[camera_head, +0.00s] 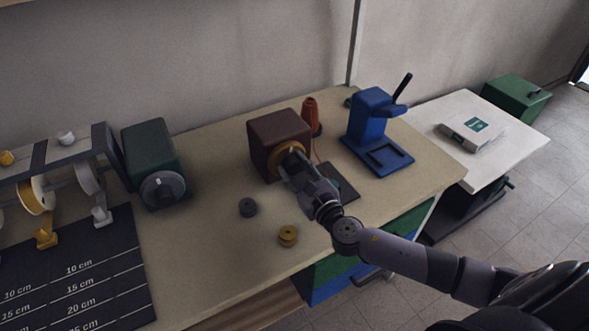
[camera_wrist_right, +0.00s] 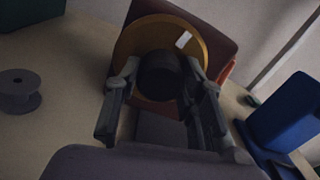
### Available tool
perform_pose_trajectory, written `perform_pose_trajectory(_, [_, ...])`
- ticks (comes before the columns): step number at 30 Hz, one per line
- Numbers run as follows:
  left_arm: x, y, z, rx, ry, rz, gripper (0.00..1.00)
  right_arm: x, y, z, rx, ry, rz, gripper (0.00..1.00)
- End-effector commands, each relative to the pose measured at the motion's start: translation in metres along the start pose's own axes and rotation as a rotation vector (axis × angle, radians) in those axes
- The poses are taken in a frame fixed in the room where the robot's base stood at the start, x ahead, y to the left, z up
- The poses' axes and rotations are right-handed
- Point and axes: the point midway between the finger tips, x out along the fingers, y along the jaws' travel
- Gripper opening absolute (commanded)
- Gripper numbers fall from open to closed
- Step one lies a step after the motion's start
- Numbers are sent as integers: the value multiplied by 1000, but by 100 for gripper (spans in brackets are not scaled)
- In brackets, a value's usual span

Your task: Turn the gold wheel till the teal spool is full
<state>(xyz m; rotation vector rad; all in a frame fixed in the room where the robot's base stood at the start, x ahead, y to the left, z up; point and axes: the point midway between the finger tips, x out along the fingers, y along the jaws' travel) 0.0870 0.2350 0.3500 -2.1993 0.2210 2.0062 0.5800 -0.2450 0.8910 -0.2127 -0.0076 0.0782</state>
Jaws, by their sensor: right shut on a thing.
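The gold wheel (camera_head: 273,163) is on the front of a dark brown box (camera_head: 277,127) on the bench. In the right wrist view the gold wheel (camera_wrist_right: 128,46) fills the upper middle, with a white mark near its upper right. My right gripper (camera_head: 294,158) is shut on the dark round knob (camera_wrist_right: 159,76) at the wheel's middle, with one finger on each side. The fingers also show in the right wrist view (camera_wrist_right: 158,88). I cannot make out a teal spool; the arm hides part of the box front. My left gripper is not in view.
An orange thread cone (camera_head: 310,113) stands behind the box, a blue press (camera_head: 369,122) to its right. A grey spool (camera_head: 248,207) and a yellow spool (camera_head: 288,235) rest on the open bench in front. A green machine (camera_head: 149,150) and ribbon rack (camera_head: 50,158) stand left.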

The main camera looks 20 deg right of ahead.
Motion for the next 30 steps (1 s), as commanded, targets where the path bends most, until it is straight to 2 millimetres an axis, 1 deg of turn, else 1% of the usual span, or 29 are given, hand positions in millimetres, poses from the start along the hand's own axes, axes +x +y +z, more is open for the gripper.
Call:
perform_pose_trajectory(15, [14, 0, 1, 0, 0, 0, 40, 0, 0, -1, 484, -1, -1, 8])
perform_pose_trajectory(30, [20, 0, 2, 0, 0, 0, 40, 0, 0, 0, 960, -2, -2, 8])
